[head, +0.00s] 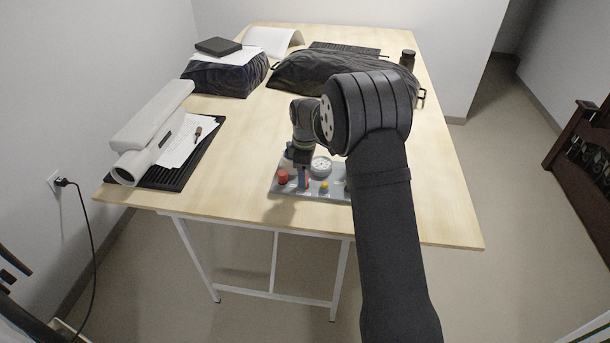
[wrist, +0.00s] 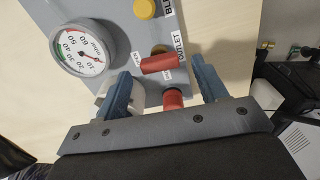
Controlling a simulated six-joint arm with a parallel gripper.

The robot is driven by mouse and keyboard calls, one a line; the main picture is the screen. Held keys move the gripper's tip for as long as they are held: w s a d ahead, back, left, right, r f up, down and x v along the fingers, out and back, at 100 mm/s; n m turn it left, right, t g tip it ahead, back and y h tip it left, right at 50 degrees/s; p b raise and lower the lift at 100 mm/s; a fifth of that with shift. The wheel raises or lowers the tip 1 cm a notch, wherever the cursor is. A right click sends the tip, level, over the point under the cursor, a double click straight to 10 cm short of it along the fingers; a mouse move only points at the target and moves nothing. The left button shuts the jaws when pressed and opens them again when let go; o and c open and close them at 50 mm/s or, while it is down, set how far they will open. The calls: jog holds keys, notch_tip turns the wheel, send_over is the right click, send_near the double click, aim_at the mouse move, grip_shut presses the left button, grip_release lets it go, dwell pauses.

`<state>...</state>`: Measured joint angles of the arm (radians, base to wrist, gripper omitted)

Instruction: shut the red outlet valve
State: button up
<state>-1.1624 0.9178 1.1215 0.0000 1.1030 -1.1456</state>
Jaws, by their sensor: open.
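The red outlet valve handle (wrist: 160,63) is a short red bar on a brass-coloured stem, beside a white OUTLET label. It lies across the gap between the blue fingers of my gripper (wrist: 162,69) in the wrist view. The fingers are open, one on each side of the handle; I cannot tell whether either touches it. In the head view my gripper (head: 304,178) is low over the grey panel (head: 284,190), and hides part of the valve. A second red part (wrist: 173,98) shows nearer the gripper's base.
A round gauge (wrist: 82,47) stands beside the left finger, and a yellow knob (wrist: 145,8) is farther along the panel. A black bag (head: 335,75) lies behind my arm. A white device (head: 152,130) sits at the table's left. Bare table lies left of the panel.

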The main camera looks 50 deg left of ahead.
jog(key=shift+f, duration=0.9)
jog(key=shift+c, duration=0.4)
jog(key=c, duration=0.9)
